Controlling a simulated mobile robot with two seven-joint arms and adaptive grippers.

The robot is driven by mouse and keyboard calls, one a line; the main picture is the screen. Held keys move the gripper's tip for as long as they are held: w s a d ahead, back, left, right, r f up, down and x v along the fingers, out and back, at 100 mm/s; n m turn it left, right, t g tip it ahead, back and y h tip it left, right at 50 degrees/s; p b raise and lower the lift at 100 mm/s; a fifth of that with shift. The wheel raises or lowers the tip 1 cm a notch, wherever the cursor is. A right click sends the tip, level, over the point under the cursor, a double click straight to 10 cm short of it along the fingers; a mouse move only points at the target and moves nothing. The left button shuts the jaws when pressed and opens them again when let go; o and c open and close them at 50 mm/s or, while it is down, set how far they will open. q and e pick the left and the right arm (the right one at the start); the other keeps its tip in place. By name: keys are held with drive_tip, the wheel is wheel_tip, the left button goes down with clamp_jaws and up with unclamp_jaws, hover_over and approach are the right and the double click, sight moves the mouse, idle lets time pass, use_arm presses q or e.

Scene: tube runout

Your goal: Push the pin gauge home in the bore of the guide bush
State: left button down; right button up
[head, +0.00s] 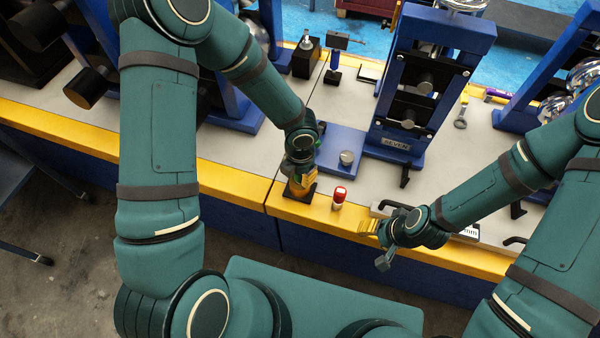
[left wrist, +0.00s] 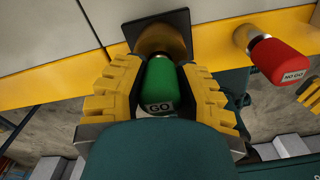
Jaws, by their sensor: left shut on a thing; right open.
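The pin gauge has a green handle (left wrist: 158,85) marked GO, seen in the left wrist view. My left gripper (head: 301,180) is shut on this handle, with one yellow finger on each side. The brass-coloured guide bush (left wrist: 166,40) stands on a dark square base (left wrist: 181,20) right beyond the handle, at the bench's front edge. The gauge's pin is hidden, so I cannot tell how deep it sits in the bore. In the head view the dark base (head: 289,195) shows beneath the gripper. My right gripper (head: 369,227) is open and empty over the yellow edge, to the right.
A red-handled NO GO gauge (head: 339,194) stands close to the right of the bush; it also shows in the left wrist view (left wrist: 282,61). Behind are a blue plate with a metal knob (head: 346,158) and a tall blue stand (head: 430,90). The bench left of the bush is clear.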

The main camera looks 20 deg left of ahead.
use_arm(q)
drive_tip(key=shift+f+b, duration=0.35)
drive_tip(key=shift+f, duration=0.15)
drive_tip(key=c, duration=0.7)
unclamp_jaws()
drive_tip(key=shift+r, duration=0.1)
wheel_tip(320, 180, up, 12)
drive_tip(key=shift+f, duration=0.1)
